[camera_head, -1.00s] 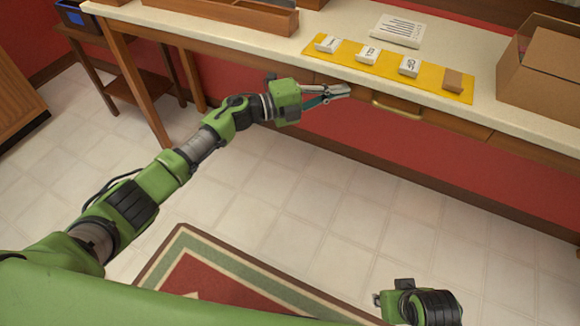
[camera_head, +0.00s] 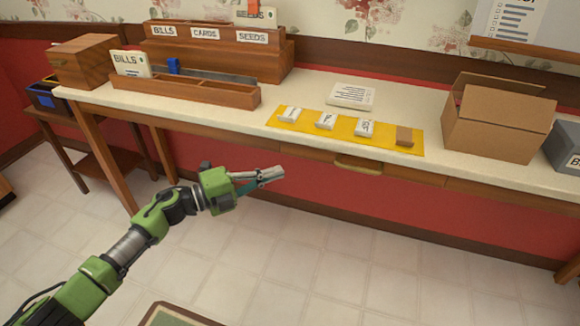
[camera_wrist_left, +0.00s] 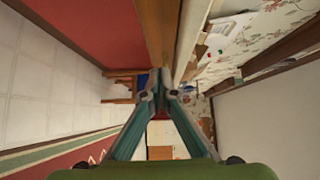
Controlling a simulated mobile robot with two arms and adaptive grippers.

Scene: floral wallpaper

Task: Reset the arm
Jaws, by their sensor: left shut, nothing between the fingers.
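My left arm is green with dark joints and comes in from the lower left in the head view. Its gripper (camera_head: 268,177) is shut and empty, in the air in front of the table's front edge and lower than the tabletop. In the left wrist view the two teal fingers (camera_wrist_left: 160,98) come together at their tips with nothing between them. My right gripper is not in view.
A long table (camera_head: 310,92) holds a yellow mat (camera_head: 343,129) with several small blocks, a wooden organizer (camera_head: 215,55), a long low wooden tray (camera_head: 185,92), a paper pad (camera_head: 351,95) and an open cardboard box (camera_head: 497,122). A drawer handle (camera_head: 358,167) is on the table front.

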